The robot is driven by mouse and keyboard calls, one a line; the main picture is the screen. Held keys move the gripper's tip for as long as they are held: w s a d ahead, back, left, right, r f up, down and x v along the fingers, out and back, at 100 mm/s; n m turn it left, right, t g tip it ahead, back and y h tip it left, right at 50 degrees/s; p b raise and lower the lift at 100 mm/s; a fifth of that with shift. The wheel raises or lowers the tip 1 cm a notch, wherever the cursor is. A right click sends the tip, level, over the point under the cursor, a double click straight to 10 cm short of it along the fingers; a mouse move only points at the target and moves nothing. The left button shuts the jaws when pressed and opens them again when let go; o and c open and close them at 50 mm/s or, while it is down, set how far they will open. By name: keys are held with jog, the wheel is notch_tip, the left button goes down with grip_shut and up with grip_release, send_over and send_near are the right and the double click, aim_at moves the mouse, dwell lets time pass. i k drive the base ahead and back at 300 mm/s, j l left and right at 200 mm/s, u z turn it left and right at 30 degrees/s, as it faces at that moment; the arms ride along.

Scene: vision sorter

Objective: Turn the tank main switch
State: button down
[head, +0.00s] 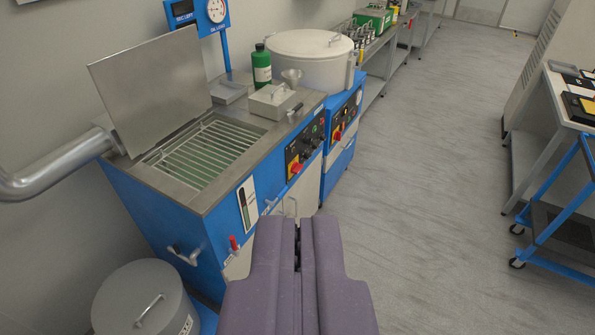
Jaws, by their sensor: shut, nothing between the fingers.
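A blue and steel tank (190,225) stands at the left with its lid raised and a wire rack in its open basin. On its black front panel is a red rotary switch on a yellow plate (296,168), which looks like the main switch. Its exact setting is too small to tell. My gripper (298,222), purple, is at the bottom centre, shut and empty. It appears nearer to me than the panel and below the switch in the picture, apart from it. A similar red and yellow switch (338,135) is on the neighbouring blue unit.
A grey lidded drum (150,300) stands at the lower left. A large pipe (50,175) comes in at the left. A green bottle (261,66) and a small steel box (273,101) sit on the tank top. Open floor lies right of centre; a blue trolley (560,215) is at the right.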

aim_at(296, 167)
jog(key=i+l+u, duration=0.15)
jog(key=i+l, duration=0.15)
jog(key=i, duration=0.3)
jog(key=i+l+u, duration=0.2)
jog(key=i+l, duration=0.15)
jog(key=i, duration=0.2)
jog(key=i+l+u, duration=0.15)
jog(key=i+l, duration=0.3)
jog(key=i+u, duration=0.1)
jog(key=i, duration=0.45)
jog(key=i+l+u, duration=0.15)
jog(key=i, duration=0.4)
